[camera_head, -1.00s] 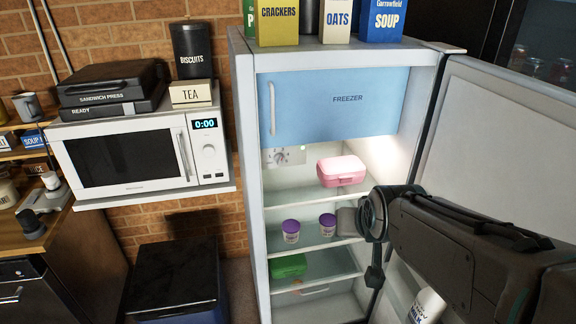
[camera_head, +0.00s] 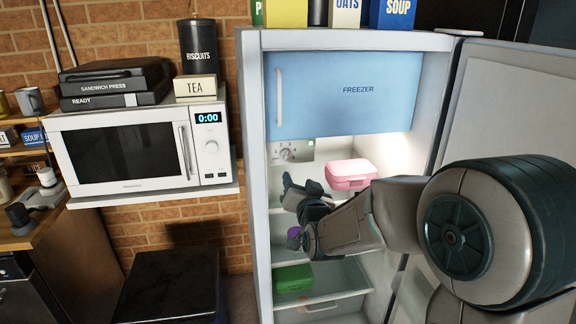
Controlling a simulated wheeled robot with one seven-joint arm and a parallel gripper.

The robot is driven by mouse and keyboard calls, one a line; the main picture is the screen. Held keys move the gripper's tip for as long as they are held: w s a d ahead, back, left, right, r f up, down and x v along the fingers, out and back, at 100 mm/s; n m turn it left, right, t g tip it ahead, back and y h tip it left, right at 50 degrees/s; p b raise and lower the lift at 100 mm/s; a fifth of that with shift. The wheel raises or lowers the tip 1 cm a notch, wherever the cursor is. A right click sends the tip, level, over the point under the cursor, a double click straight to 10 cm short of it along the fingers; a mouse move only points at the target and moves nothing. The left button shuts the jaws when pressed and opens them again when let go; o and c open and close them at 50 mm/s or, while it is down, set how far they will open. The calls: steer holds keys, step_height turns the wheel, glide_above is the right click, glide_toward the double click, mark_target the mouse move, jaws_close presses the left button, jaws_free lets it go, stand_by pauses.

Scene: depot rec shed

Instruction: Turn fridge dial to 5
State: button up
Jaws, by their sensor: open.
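The fridge (camera_head: 254,190) stands open with its door swung to the right. The fridge dial (camera_head: 287,154) is on a pale panel at the upper left inside, just under the blue freezer door (camera_head: 345,92); its numbers are too small to read. My arm reaches into the fridge from the right. My gripper (camera_head: 288,181) is open, below the dial and apart from it, with its tips toward the left wall. Nothing shows between the fingers.
A pink lunch box (camera_head: 351,173) sits on the upper shelf, close behind my arm. A purple-lidded jar (camera_head: 294,236) is partly hidden by my arm. A green box (camera_head: 293,278) lies lower down. The microwave (camera_head: 125,153) stands left of the fridge.

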mark_target(287, 157)
steer(key=p+x, duration=0.3)
steer(key=x, duration=1)
steer(key=shift+w+a, duration=0.15)
steer(key=shift+w, duration=0.2)
steer(key=c, duration=1)
